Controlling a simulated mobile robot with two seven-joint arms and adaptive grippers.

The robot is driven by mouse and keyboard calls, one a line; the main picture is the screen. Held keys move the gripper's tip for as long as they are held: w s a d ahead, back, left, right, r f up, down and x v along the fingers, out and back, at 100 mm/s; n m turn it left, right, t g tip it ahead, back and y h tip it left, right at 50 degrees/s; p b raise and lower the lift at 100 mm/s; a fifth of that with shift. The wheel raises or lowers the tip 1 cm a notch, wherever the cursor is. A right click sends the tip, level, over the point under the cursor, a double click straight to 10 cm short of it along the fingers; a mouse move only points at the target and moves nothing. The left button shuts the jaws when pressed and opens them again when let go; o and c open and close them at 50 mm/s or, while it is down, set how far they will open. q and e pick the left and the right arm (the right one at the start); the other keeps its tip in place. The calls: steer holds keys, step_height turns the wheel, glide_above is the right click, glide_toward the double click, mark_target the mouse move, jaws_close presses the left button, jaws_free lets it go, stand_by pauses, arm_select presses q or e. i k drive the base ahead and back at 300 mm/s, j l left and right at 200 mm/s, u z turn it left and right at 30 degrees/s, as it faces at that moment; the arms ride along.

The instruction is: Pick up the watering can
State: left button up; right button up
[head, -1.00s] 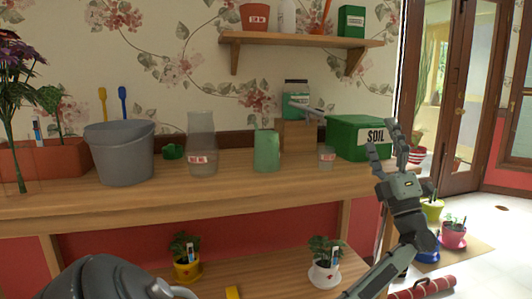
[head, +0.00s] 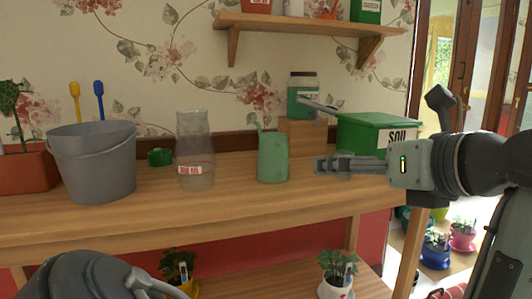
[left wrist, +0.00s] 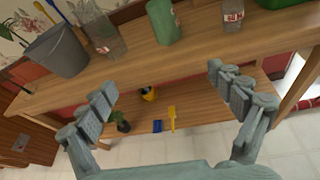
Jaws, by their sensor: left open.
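The green can (head: 273,157), which I take as the watering can, stands upright on the wooden bench, right of a clear glass bottle. It also shows at the top of the left wrist view (left wrist: 163,22). My left gripper (left wrist: 162,78) is open and empty, in front of the bench, with the can beyond its fingertips. In the head view only a dark part of my left arm shows at the lower left. My right gripper (head: 322,165) points left over the bench, right of the can and apart from it in the picture. Its fingers are edge-on, so their opening is unclear.
A grey bucket (head: 92,165) and the glass bottle (head: 195,150) stand left of the can. A wooden block (head: 303,138) and a green soil box (head: 372,135) are behind and right. A small glass jar (left wrist: 233,15) stands right of the can. Potted plants sit on the lower shelf.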

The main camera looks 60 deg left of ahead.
mark_target(273, 165)
steer(key=i+j, duration=0.1)
steer(key=j, duration=0.35)
steer(key=i+j, duration=0.1)
steer(key=j, duration=0.85)
steer(key=i, duration=0.05)
